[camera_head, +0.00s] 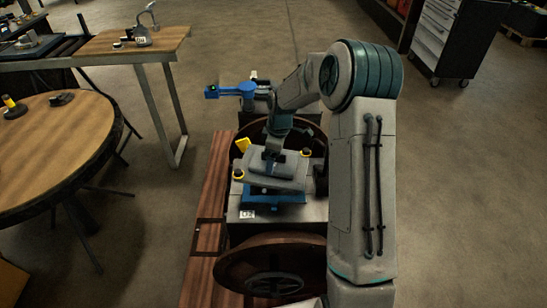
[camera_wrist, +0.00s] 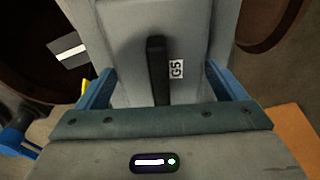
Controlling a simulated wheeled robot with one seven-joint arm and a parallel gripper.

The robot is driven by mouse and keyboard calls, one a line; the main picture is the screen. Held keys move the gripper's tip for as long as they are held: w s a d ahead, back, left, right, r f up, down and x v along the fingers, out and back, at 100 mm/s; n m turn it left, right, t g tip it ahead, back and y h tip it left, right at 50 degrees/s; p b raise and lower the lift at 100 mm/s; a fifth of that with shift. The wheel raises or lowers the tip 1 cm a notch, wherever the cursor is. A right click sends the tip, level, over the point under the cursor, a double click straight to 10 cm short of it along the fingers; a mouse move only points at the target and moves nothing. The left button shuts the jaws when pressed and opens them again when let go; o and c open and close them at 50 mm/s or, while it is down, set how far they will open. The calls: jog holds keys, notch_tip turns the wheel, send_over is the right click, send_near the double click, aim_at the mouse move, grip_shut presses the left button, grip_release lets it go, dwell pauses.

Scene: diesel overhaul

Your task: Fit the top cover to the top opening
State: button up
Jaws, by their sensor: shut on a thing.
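The top cover (camera_head: 274,181) is a grey stepped slab, held under my gripper (camera_head: 273,148) over the block. In the wrist view the cover (camera_wrist: 125,60) shows a black bar handle (camera_wrist: 157,65) and a "G5" label. The top opening is hidden beneath the cover. I cannot tell whether the cover touches the frame.
The grey block (camera_head: 300,211) carries posts with yellow rings (camera_head: 238,175) close beside the cover. A yellow piece (camera_head: 243,144) sits behind it. Brown wheels stand in front (camera_head: 268,263) and behind. A blue fixture (camera_head: 230,91) is farther back. A round table (camera_head: 60,145) stands at left.

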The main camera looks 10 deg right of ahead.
jog(key=w+n, duration=0.1)
jog(key=w+f+n, duration=0.1)
jog(key=shift+d+n+b, duration=0.15)
jog(key=shift+n+b, duration=0.25)
notch_tip(320, 180, down, 7)
jog(key=b, duration=0.4)
jog(key=shift+r, duration=0.15)
jog(key=shift+f+b, duration=0.6)
jog(key=shift+f, duration=0.3)
dwell(0.9)
dwell(0.5)
jog(key=o, duration=0.9)
jog(key=shift+s, duration=0.1)
jog(key=r, duration=0.4)
jog(key=d+r+p, duration=0.1)
jog(key=r, duration=0.8)
jog(key=shift+s+d+r, duration=0.15)
jog(key=shift+d+r, duration=0.2)
jog(key=shift+r, duration=0.05)
